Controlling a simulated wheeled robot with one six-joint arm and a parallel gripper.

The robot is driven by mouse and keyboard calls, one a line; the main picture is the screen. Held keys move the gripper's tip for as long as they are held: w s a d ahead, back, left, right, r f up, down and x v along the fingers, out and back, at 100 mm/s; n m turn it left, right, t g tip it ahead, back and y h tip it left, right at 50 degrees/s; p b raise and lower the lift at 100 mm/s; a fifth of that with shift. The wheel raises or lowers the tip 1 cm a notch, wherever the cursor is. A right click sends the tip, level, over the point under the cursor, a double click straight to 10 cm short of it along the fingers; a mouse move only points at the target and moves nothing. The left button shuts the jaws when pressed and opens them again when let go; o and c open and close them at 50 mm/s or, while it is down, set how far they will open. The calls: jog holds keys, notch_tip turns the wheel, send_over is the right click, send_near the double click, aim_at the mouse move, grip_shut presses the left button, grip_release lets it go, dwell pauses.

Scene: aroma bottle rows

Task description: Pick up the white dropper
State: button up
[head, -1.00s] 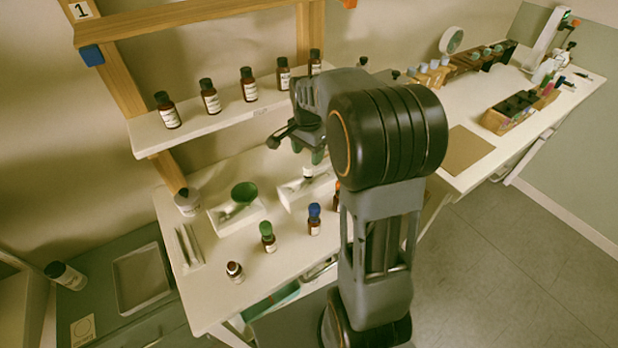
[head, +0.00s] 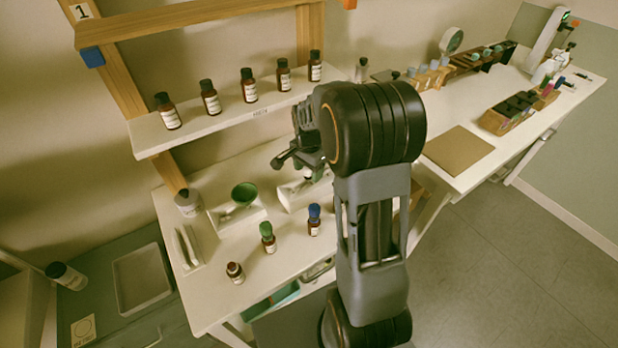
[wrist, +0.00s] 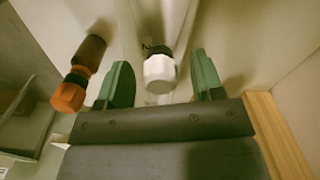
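The white dropper (wrist: 160,73) is the white cap with a dark collar in the middle of the wrist view. In the head view only a small white bit (head: 308,172) shows below my gripper. My gripper (head: 309,163) is over the back of the bench. In the wrist view the two green fingers of my gripper (wrist: 162,84) are spread, one on each side of the white dropper, with gaps on both sides. Nothing is held. What lies below the white cap is mostly hidden.
An orange-topped bottle (wrist: 68,96) is close outside the left finger in the wrist view. Blue-topped (head: 314,212) and green-topped (head: 267,231) bottles stand on the bench. A shelf (head: 190,132) with several brown bottles is above.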

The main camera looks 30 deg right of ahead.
jog(key=c, duration=0.6)
jog(key=shift+r, duration=0.1)
notch_tip(320, 180, up, 10)
jog(key=shift+f, duration=0.1)
dwell(0.3)
